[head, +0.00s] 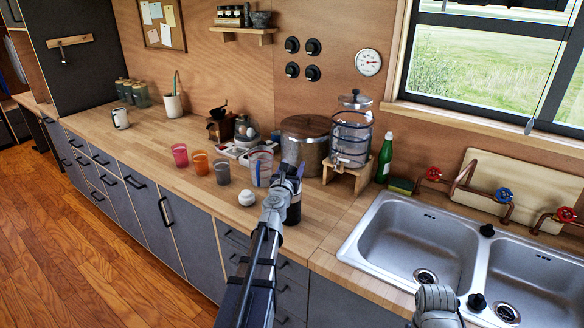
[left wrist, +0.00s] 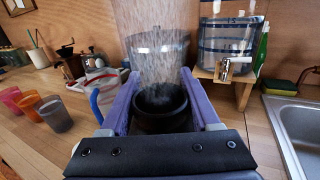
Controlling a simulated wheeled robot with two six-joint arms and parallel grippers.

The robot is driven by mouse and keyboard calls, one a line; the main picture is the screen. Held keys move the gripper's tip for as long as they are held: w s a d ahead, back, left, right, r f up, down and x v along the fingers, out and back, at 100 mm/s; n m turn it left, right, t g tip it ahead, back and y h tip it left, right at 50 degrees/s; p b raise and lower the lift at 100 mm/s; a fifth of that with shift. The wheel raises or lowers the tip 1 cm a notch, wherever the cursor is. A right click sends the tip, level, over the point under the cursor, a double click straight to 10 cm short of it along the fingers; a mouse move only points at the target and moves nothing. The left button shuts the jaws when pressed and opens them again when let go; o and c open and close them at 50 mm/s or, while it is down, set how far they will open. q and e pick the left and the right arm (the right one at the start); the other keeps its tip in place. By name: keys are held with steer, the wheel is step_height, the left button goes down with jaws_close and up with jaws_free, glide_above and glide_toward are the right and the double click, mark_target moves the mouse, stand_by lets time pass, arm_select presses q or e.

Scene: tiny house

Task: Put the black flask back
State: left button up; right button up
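The black flask (head: 293,210) is upright at the front of the wooden counter, partly hidden behind my left gripper (head: 288,178). In the left wrist view the dark round mouth of the flask (left wrist: 160,101) sits between my two purple fingers (left wrist: 160,108), which appear to press on its sides. A speckled, steam-like column (left wrist: 152,45) rises from the mouth. I cannot tell whether the flask's base touches the counter. My right gripper is not in view; only a rounded grey part of my right arm shows at the bottom.
A measuring jug (head: 262,167), grey cup (head: 222,171), orange cup (head: 200,163) and small white object (head: 246,198) stand left of the flask. A large pot (head: 305,143) and a glass dispenser on a stand (head: 351,135) are behind. The sink (head: 410,240) is right.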

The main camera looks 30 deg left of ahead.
arm_select(q)
steer(key=o, duration=0.4)
steer(key=shift+r, duration=0.2)
